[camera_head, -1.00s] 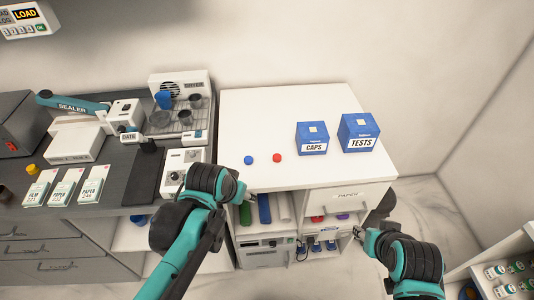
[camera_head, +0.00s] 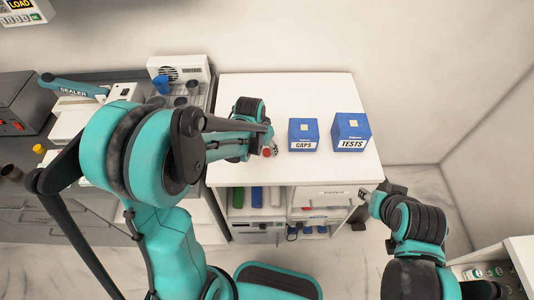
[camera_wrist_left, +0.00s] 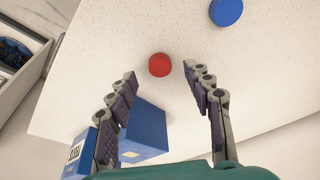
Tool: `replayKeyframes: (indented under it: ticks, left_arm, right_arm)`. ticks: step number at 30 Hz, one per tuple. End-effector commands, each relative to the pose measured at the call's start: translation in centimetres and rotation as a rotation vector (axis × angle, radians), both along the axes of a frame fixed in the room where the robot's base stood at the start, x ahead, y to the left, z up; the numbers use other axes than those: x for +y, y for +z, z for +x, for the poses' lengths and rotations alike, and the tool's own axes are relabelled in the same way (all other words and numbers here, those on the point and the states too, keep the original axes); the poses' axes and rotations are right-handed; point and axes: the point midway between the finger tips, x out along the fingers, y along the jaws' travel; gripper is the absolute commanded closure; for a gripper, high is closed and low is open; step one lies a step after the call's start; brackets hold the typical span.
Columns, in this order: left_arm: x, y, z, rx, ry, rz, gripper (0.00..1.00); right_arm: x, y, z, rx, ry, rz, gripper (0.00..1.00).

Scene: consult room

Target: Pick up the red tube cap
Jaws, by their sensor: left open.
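The red tube cap (camera_head: 267,153) lies on the white tabletop (camera_head: 300,95), at the tip of my left gripper (camera_head: 270,143) in the head view. In the left wrist view the red cap (camera_wrist_left: 159,65) lies between the lines of the two open fingers, slightly beyond the tips of my left gripper (camera_wrist_left: 160,82). Nothing is between the fingers. A blue cap (camera_wrist_left: 226,11) shows at the top right of the wrist view; my left arm hides it in the head view. My right gripper (camera_head: 365,195) is at the table's front right, too small to tell its opening.
A blue CAPS box (camera_head: 303,135) and a blue TESTS box (camera_head: 351,132) stand on the table right of the red cap. The back of the tabletop is clear. A dryer (camera_head: 180,70) and a sealer (camera_head: 75,88) stand on the left counter.

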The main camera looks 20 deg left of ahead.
Motion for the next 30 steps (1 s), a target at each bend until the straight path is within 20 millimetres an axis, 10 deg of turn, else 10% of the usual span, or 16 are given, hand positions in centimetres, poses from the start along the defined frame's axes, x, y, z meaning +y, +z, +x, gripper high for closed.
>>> replayKeyframes:
  ticks: [13, 19, 30]
  left_arm:
    - [-0.2, -2.5, 0.7, 0.000, 0.000, 0.000, 0.49]
    - [-0.2, -2.5, 0.7, 0.000, 0.000, 0.000, 0.81]
    - [-0.2, -2.5, 0.7, -0.001, 0.000, 0.001, 0.82]
  right_arm:
    - [0.0, -0.9, 0.0, 0.000, 0.000, 0.000, 0.60]
    - [0.0, -0.9, 0.0, 0.000, 0.000, 0.000, 0.60]
    - [0.0, -0.9, 0.0, 0.000, 0.000, 0.000, 0.60]
